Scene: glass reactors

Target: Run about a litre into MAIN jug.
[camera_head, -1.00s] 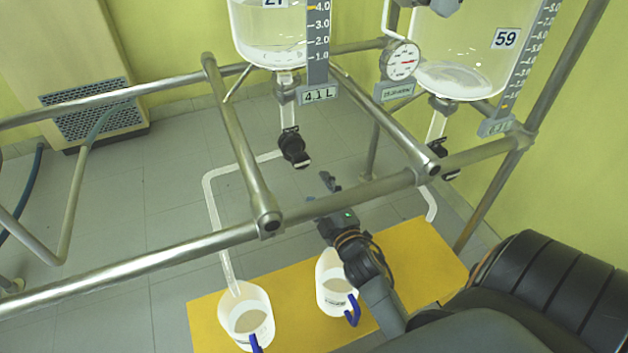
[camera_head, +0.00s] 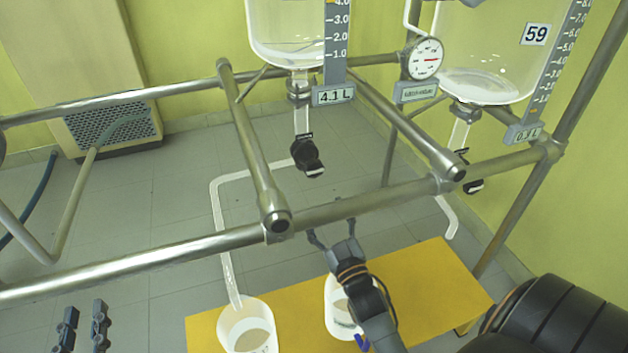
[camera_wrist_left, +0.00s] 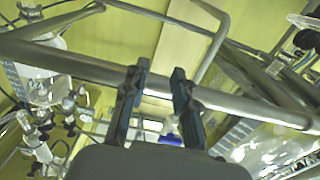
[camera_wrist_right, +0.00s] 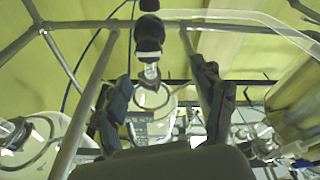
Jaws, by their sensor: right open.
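The left reactor (camera_head: 285,40) has a 4.1 L readout (camera_head: 333,96) and a black outlet valve (camera_head: 307,157). Its clear tube (camera_head: 217,220) runs left and down into a white jug (camera_head: 240,313) holding pale liquid. A second white jug (camera_head: 332,290), partly hidden by my right arm, stands right of it. I cannot read MAIN on either. My right gripper (camera_head: 332,229) is open and empty, below and in front of the left valve; the valve shows between its fingers in the right wrist view (camera_wrist_right: 150,35). My left gripper (camera_head: 84,322) is open and empty at lower left.
Reactor 59 (camera_head: 485,60) stands right with its own black valve (camera_head: 472,185) and tube. Steel frame rails (camera_head: 150,262) cross in front of the valves. The jugs stand on a yellow platform (camera_head: 425,290). A pressure gauge (camera_head: 425,57) hangs between the reactors.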

